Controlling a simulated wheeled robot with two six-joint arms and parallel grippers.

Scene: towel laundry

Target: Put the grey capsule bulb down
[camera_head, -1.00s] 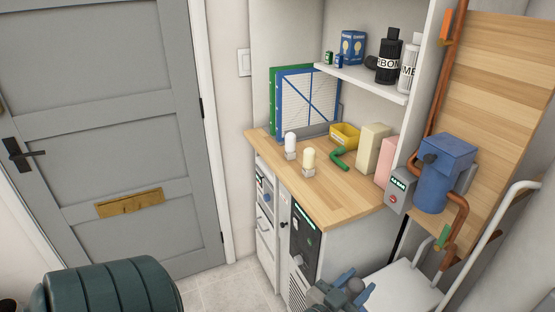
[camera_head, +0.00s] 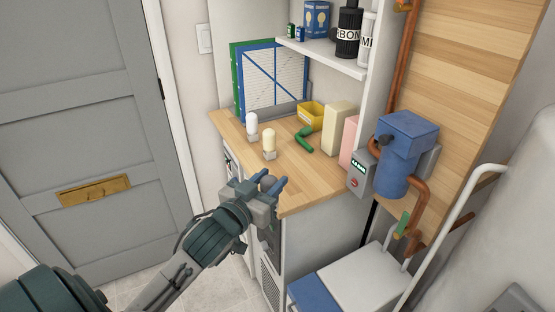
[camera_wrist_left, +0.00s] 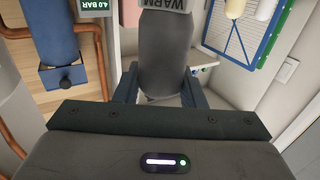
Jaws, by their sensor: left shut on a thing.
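The grey capsule bulb (camera_wrist_left: 165,55) is held between the two blue fingers of my left gripper (camera_wrist_left: 160,92) and fills the middle of the left wrist view. In the head view, the left gripper (camera_head: 268,186) is at the front left edge of the wooden counter (camera_head: 318,182). The dark round end of the grey bulb (camera_head: 267,182) shows between its fingers, and the rest is hidden. I cannot tell its exact height above the counter. A white capsule bulb (camera_head: 252,121) and a cream capsule bulb (camera_head: 269,138) stand upright on the counter behind the gripper. My right gripper is not in view.
A green elbow pipe (camera_head: 304,140), a yellow bin (camera_head: 311,116), a cream box (camera_head: 337,128) and a pink box (camera_head: 350,140) occupy the counter's back and right. The front of the counter is bare. A blue tank (camera_head: 398,155) with copper pipes stands right.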

